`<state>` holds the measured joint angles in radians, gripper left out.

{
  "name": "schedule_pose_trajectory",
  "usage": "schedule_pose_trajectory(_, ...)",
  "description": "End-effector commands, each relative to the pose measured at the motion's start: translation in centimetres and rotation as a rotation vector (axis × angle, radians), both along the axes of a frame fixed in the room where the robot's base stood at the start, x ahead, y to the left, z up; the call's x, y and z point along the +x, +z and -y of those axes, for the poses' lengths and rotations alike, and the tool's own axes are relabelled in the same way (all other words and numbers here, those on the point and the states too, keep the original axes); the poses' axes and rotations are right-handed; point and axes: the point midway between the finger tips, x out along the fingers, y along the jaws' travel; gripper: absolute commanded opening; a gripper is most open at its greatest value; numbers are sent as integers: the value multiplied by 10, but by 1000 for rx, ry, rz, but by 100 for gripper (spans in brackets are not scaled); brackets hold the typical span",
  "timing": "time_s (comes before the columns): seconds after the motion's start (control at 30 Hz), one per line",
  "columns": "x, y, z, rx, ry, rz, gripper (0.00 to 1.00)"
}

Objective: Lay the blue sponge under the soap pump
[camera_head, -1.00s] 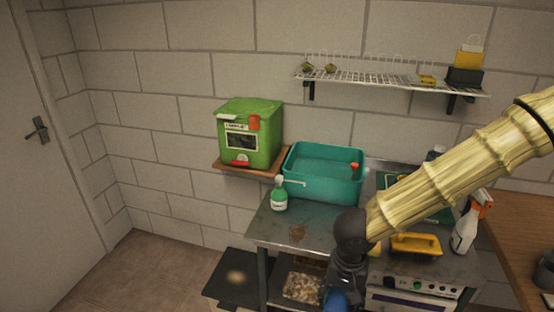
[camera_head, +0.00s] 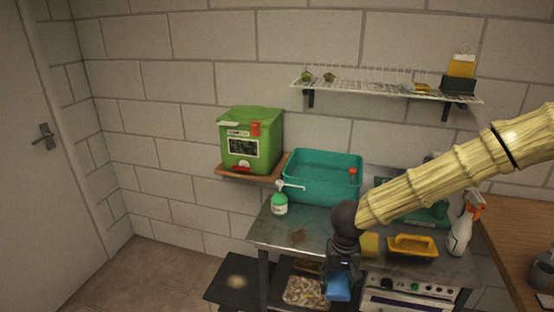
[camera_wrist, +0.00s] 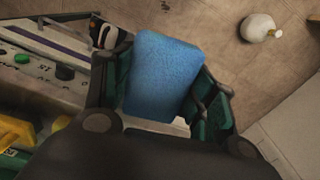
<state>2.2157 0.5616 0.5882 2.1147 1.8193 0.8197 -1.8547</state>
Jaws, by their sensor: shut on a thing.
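The soap pump (camera_head: 279,204) is a green and white bottle with a white spout pointing right. It stands upright on the left part of the metal worktop, in front of the teal basin. The blue sponge (camera_head: 338,288) is a plain block, and it also shows large in the wrist view (camera_wrist: 162,75). My gripper (camera_head: 340,277) is shut on the sponge, with one finger on each side of it in the wrist view (camera_wrist: 163,92). In the head view it hangs in front of the worktop's front edge, right of and nearer than the pump. No sponge shows under the pump.
The worktop (camera_head: 270,229) has a bare patch around a brown stain (camera_head: 298,236). The teal basin (camera_head: 322,190) stands behind. A yellow tray (camera_head: 412,246) and spray bottle (camera_head: 463,230) stand right. A lower shelf holds a patterned thing (camera_head: 305,291).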

Motion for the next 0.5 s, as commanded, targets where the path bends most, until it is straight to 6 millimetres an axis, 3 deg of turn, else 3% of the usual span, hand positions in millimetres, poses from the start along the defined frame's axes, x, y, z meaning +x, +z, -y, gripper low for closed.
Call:
schedule_pose_trajectory(0.1,24,-10,7,-1,48,-2,48)
schedule_pose_trajectory(0.27,41,-17,13,-2,92,-3,48)
schedule_pose_trajectory(0.37,38,-27,14,-5,103,-4,48)
schedule_pose_trajectory(0.5,18,-56,15,-11,107,-5,48)
